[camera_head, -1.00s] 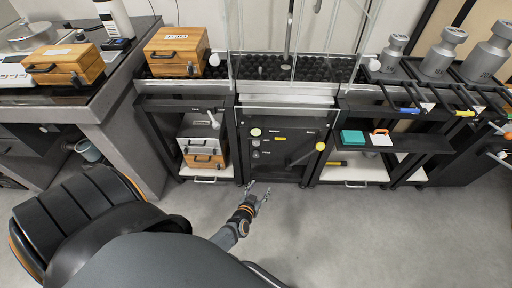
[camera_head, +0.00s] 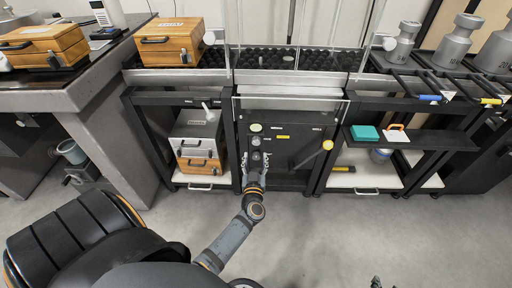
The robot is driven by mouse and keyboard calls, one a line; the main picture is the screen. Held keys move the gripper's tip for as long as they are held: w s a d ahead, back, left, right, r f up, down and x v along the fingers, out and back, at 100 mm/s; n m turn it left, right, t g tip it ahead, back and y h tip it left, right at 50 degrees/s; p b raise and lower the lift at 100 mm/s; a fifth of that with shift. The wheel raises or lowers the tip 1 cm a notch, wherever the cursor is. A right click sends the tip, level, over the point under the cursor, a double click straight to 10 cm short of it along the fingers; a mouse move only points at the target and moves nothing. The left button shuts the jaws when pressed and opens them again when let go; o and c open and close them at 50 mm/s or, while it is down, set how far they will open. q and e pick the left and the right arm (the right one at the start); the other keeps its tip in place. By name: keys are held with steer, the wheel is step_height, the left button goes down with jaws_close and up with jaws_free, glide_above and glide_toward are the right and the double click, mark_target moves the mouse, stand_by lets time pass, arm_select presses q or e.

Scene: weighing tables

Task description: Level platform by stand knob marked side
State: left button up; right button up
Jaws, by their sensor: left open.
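The platform (camera_head: 290,77) is a wide bench top with a black studded surface and a grey front edge. Below it stands a black stand panel (camera_head: 290,165) with small labels too small to read. Pale round knobs sit on the panel's left side, the upper one (camera_head: 255,128) above a smaller one (camera_head: 255,141). A yellow-ended lever (camera_head: 327,145) is on the panel's right. My left gripper (camera_head: 255,160) is open, its fingers spread in front of the panel's left side just below the pale knobs. Contact cannot be told. A small dark tip (camera_head: 376,283) at the bottom edge may be my right gripper.
A shelf unit (camera_head: 200,150) is left of the panel. Grey weights (camera_head: 453,42) stand at the upper right, above a shelf with a teal item (camera_head: 364,133). Clear panes rise above the platform. The floor in front is clear.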

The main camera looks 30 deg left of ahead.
mark_target(256, 143)
arm_select(q)
steer(key=b+x, duration=0.1)
steer(key=x, duration=0.3)
steer(key=shift+w+a+f, duration=0.1)
steer(key=shift+w, duration=0.1)
steer(key=b+x, duration=0.1)
steer(key=x, duration=0.1)
steer(key=shift+w+a, duration=0.25)
steer(key=shift+w, duration=0.05)
arm_select(e)
steer(key=w+r+t, duration=0.4)
steer(key=r+t, duration=0.1)
steer(key=r, duration=0.5)
steer(key=w+d+r+t, duration=0.1)
steer(key=w+r+t, duration=0.4)
steer(key=r, duration=0.6)
steer(key=shift+w, duration=0.2)
arm_select(q)
steer(key=c, duration=1.2)
steer(key=shift+o, duration=0.2)
steer(key=n+p, duration=0.1)
steer(key=n, duration=0.2)
arm_select(e)
steer(key=s+f+g, duration=0.4)
steer(key=f+g, duration=0.2)
steer(key=f, duration=0.8)
steer(key=shift+s+a+f+g, duration=0.15)
steer(key=shift+a+f+g, duration=0.15)
steer(key=shift+f, duration=0.1)
